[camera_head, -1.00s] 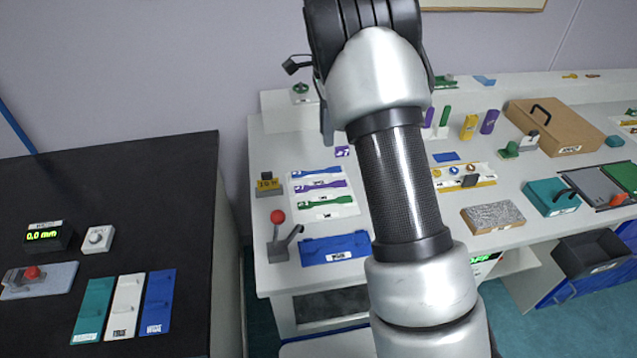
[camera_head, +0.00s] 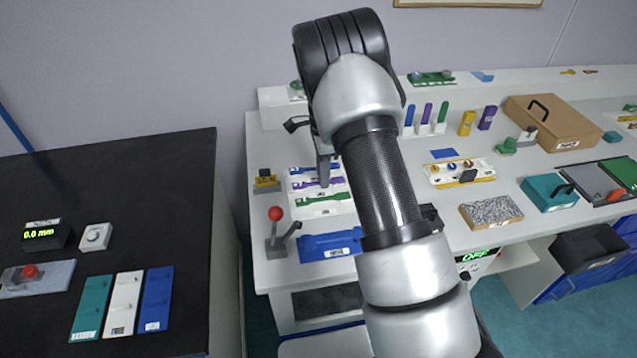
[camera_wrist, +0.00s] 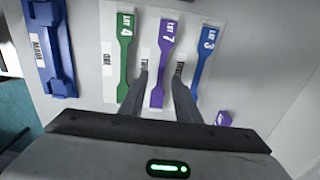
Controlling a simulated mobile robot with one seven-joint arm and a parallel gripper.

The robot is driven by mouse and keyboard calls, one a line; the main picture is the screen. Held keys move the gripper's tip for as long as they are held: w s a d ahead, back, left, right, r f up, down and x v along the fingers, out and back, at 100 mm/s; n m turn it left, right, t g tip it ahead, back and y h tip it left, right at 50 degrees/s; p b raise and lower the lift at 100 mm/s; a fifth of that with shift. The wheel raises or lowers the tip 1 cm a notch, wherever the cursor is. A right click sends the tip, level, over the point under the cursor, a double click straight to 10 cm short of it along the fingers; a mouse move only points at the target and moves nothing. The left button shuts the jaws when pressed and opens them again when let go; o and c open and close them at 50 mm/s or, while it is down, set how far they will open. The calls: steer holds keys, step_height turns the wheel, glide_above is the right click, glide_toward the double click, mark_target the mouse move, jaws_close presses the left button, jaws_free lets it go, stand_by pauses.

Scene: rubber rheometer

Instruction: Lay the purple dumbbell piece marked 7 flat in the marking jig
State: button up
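The purple dumbbell piece marked 7 (camera_wrist: 162,68) lies flat on a white card between a green piece marked 4 (camera_wrist: 124,50) and a blue piece (camera_wrist: 204,62). In the head view the purple piece (camera_head: 308,184) is partly behind my gripper (camera_head: 324,178). In the wrist view my gripper (camera_wrist: 160,82) is open, with one finger on each side of the purple piece's narrow middle. Contact cannot be told. The blue jig (camera_wrist: 48,45), with a label that seems to read MARK, lies beyond the green piece. It also shows in the head view (camera_head: 330,247), empty.
A red-knobbed lever device (camera_head: 277,232) stands left of the blue jig. A yellow block (camera_head: 266,182) is left of the card. A small purple block (camera_wrist: 224,118) lies near the right finger. A grey speckled slab (camera_head: 491,212) lies to the right.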

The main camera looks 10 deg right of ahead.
steer(key=shift+f, duration=0.4)
steer(key=shift+f, duration=0.25)
stand_by(0.4)
jaws_close()
